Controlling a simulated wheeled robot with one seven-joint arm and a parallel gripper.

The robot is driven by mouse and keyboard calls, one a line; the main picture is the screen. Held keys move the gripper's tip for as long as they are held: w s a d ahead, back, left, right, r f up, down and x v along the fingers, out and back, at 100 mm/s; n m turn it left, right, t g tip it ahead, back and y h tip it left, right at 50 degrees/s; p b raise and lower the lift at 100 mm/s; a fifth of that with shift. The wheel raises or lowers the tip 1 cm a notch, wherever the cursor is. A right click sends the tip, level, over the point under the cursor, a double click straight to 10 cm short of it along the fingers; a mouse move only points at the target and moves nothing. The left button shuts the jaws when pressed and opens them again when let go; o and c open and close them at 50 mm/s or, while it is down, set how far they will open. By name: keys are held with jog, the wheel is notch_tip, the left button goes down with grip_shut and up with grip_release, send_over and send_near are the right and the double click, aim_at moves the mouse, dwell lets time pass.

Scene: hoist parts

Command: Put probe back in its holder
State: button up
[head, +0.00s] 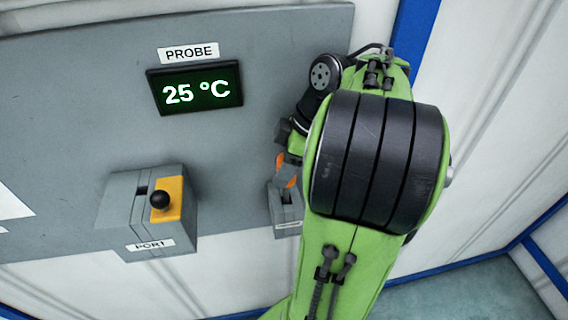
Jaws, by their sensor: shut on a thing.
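My gripper (285,168) is at the lower right of the grey panel, partly hidden behind my own arm. It is shut on the probe, but the arm and the small size hide most of the probe; orange parts show at the fingers. Just below the gripper is a small grey holder (287,218) with a dark slot in its top and a label on its front that is too small to read. The gripper is right above the holder's top. I cannot tell whether the probe's tip is inside the slot.
A display (195,88) under a PROBE label (189,53) reads 25 °C. A grey PORT block (125,215) with an orange plate (172,193) and a black ball knob (160,200) juts from the panel (80,90) at lower left. The panel between block and holder is clear.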

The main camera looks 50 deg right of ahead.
jog(key=shift+f+b, duration=2.2)
jog(key=shift+f, duration=0.2)
jog(key=o, duration=1.2)
jog(key=p+v, duration=1.2)
jog(key=v, duration=0.4)
jog(key=shift+w+a+f, duration=0.1)
